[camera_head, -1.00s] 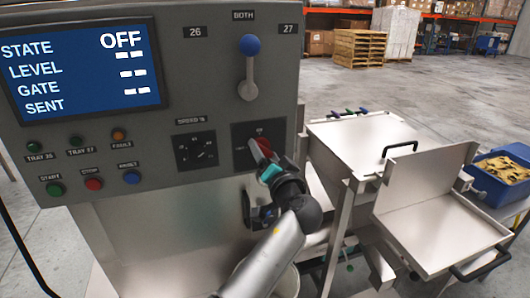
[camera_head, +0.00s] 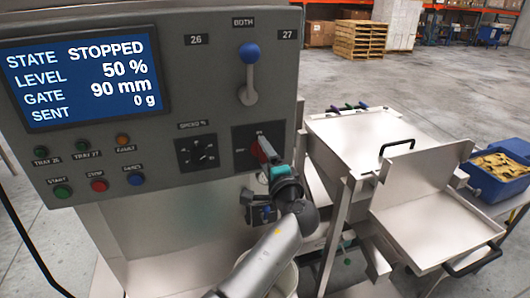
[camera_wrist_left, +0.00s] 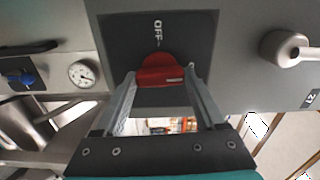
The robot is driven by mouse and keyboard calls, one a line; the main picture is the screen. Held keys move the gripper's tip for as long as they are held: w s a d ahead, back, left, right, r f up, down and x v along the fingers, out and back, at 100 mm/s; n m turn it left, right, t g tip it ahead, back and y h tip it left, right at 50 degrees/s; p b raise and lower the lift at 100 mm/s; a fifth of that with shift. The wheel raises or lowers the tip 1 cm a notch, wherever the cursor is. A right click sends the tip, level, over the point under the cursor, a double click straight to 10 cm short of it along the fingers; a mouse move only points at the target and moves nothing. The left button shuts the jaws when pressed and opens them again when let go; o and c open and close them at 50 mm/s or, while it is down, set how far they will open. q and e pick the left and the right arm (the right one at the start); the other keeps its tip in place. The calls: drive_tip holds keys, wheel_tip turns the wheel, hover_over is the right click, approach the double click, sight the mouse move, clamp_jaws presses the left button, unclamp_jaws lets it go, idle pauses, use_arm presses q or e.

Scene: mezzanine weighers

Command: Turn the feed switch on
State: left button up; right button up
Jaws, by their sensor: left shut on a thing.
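The feed switch is a red rotary handle on a dark square plate (camera_head: 247,135) at the lower right of the grey control panel. My left gripper (camera_head: 266,158) reaches up to it from below and is shut on the red handle. In the left wrist view the red switch (camera_wrist_left: 161,70) sits between my two fingertips, with an OFF mark on the plate beside it. The display (camera_head: 86,80) reads STATE STOPPED, LEVEL 50 %, GATE 90 mm, SENT 0 g. My right gripper is not in view.
A speed dial (camera_head: 196,153) is left of the switch. A blue-knobbed lever (camera_head: 249,70) is above it. START (camera_head: 62,191), STOP (camera_head: 99,185) and RESET (camera_head: 136,179) buttons line the panel's lower left. Metal trays (camera_head: 435,225) and a blue crate (camera_head: 489,184) stand at right.

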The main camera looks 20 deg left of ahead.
use_arm(q)
drive_tip(key=shift+r+m, duration=0.1)
drive_tip(key=shift+m, duration=0.3)
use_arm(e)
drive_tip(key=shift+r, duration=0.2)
use_arm(q)
drive_tip(key=o, duration=1.3)
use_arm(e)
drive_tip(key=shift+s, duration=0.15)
